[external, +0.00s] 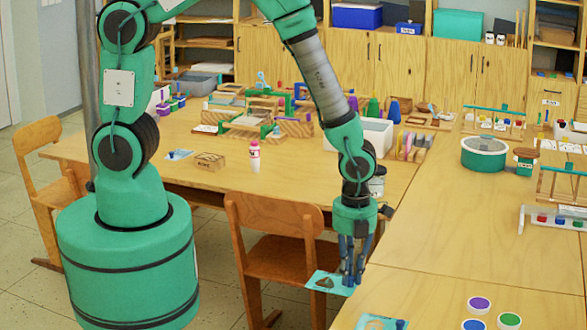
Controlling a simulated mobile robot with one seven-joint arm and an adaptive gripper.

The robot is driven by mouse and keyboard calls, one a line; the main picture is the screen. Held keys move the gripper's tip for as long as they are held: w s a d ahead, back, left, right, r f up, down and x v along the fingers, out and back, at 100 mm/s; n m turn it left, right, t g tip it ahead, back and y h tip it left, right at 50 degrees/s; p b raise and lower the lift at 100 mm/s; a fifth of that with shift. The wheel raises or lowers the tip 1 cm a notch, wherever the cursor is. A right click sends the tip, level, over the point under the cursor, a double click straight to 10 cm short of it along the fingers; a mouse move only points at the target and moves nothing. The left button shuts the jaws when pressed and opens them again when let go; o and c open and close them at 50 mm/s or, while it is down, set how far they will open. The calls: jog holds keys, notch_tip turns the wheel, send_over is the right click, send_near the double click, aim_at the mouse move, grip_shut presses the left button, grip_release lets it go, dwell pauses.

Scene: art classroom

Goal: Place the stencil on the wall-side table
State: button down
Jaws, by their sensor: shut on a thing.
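My gripper (350,280) points down near the front left corner of the right-hand wooden table (425,285). It is shut on a flat teal stencil (324,281) with a dark shape in its middle. The stencil is held roughly level, and in the picture it lies over the floor and chair, just left of the table's edge. Another wooden table (215,145) stands to the left and behind. I cannot tell for certain which table is the wall-side one.
A wooden chair (275,222) stands just behind the stencil. Paint pots, purple (479,304) and green (509,320), and another teal sheet (377,322) occupy the right table's front. Its middle is bare. A round green tub (484,154) stands further back.

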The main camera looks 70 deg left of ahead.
jog(key=w+d+b, duration=0.1)
jog(key=w+d, duration=0.1)
jog(key=w, duration=0.2)
jog(key=w+d+f, duration=0.1)
jog(key=w+d, duration=0.1)
jog(key=w, duration=0.3)
jog(key=w+d+b, duration=0.1)
jog(key=w+d, duration=0.2)
jog(key=w, duration=0.2)
jog(key=shift+w+d+f+b, duration=0.1)
jog(key=shift+w+f+b, duration=0.05)
jog(key=shift+f+b, duration=0.15)
jog(key=shift+r, duration=0.1)
jog(key=shift+f+b, duration=0.55)
jog(key=shift+f, duration=1.25)
jog(key=shift+f, duration=0.15)
jog(key=c, duration=1.7)
grip_release()
jog(key=shift+o, duration=0.2)
notch_tip(320, 180, up, 12)
jog(key=p, duration=0.2)
jog(key=shift+r+p, duration=0.2)
jog(key=shift+p, duration=0.2)
